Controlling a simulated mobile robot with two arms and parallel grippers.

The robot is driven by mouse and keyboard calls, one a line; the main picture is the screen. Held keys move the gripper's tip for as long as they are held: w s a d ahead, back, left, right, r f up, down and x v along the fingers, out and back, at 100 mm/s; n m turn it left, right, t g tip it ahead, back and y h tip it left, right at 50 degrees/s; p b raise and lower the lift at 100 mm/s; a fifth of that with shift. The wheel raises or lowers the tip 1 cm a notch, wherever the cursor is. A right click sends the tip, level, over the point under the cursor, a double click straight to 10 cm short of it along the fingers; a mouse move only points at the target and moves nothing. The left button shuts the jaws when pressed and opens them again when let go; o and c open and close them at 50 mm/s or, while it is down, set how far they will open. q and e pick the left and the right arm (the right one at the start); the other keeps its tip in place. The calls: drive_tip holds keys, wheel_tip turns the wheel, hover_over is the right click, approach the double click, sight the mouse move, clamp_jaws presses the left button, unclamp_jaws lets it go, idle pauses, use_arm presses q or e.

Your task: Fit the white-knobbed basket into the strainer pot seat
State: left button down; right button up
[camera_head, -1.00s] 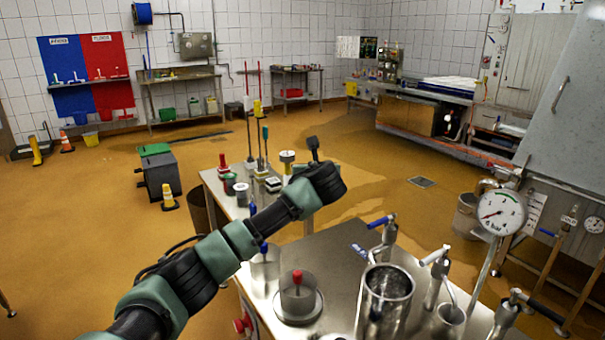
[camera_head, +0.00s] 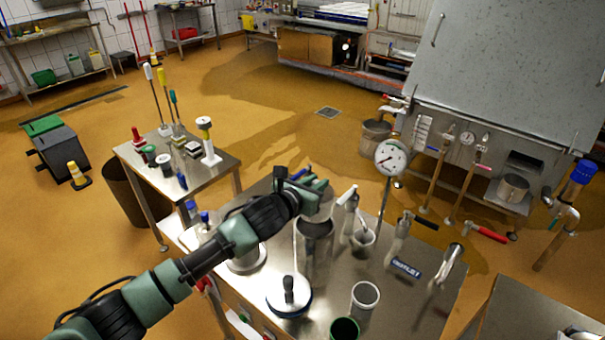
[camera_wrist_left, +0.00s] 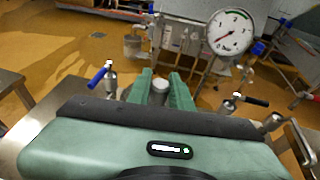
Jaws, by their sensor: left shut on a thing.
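My left gripper (camera_head: 312,184) reaches in from the left over the steel table, above the rim of a tall steel cylinder (camera_head: 316,245), which looks like the strainer pot. In the left wrist view the green fingers (camera_wrist_left: 160,92) are closed on a pale, round-topped piece (camera_wrist_left: 160,85), which looks like the basket's white knob. My right gripper is not in view.
A black-knobbed round piece (camera_head: 289,297), a white-rimmed cup (camera_head: 365,298) and a green-rimmed cup (camera_head: 344,328) stand in front. A valve (camera_head: 347,197), a smaller cup (camera_head: 362,240) and a gauge (camera_head: 391,157) stand right of the pot. A side table (camera_head: 215,170) is behind left.

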use_arm(q)
drive_tip(key=shift+w+d, duration=0.1)
drive_tip(key=shift+r+p, duration=0.1)
drive_tip(key=shift+p, duration=0.2)
drive_tip(key=shift+f+b, duration=1.8)
drive_tip(key=shift+f, duration=1.2)
drive_tip(key=shift+p, duration=0.7)
drive_tip(key=shift+f+b, duration=0.7)
drive_tip(key=shift+f, duration=0.25)
wheel_tip(320, 180, down, 8)
drive_tip(key=b, duration=0.5)
drive_tip(key=shift+r, duration=0.15)
idle(1.5)
